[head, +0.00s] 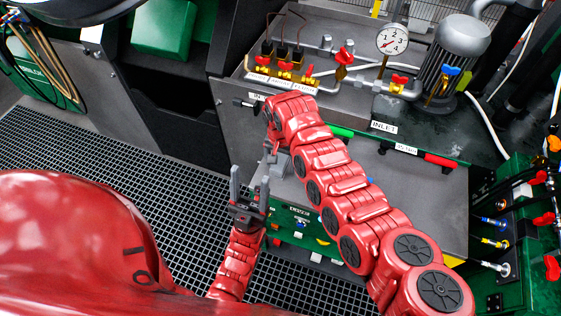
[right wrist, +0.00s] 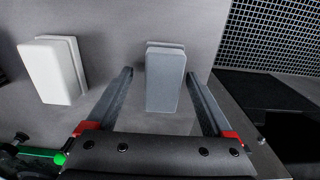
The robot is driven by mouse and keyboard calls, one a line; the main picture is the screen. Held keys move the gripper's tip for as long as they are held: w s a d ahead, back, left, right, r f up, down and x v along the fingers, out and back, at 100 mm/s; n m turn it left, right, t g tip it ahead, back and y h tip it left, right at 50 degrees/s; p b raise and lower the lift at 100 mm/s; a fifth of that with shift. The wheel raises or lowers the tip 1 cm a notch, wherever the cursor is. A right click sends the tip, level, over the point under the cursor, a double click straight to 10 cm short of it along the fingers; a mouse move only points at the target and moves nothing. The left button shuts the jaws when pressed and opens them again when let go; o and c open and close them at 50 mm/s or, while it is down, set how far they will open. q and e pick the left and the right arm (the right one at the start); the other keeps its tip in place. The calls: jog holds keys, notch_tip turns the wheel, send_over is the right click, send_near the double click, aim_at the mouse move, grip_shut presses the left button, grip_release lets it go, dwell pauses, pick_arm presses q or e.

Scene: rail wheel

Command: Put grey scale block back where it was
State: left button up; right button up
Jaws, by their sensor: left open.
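The grey scale block (right wrist: 165,82) lies on the grey worktop in the right wrist view. In the head view a grey shape that looks like it (head: 283,164) shows beside the right gripper (head: 271,150), at the worktop's left edge. My right gripper (right wrist: 159,73) is open, with one finger on each side of the block. There is a gap at the left finger and a smaller one at the right finger; I see no grip. My left gripper (head: 250,176) is open and empty, pointing up over the floor grating, left of the worktop.
A white block (right wrist: 55,70) lies left of the grey one. The green-handled tool (right wrist: 60,157) is at the lower left of the wrist view. Behind are red-handled valves (head: 345,57), a gauge (head: 391,40) and a motor (head: 455,55). The worktop edge and grating (right wrist: 280,35) are close by.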

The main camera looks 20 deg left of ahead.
aim_at(280, 162)
jog(key=shift+s+a+r, duration=0.1)
jog(key=shift+r, duration=0.1)
jog(key=shift+r, duration=0.45)
notch_tip(280, 162, up, 11)
jog(key=b, duration=0.1)
jog(key=shift+b, duration=0.4)
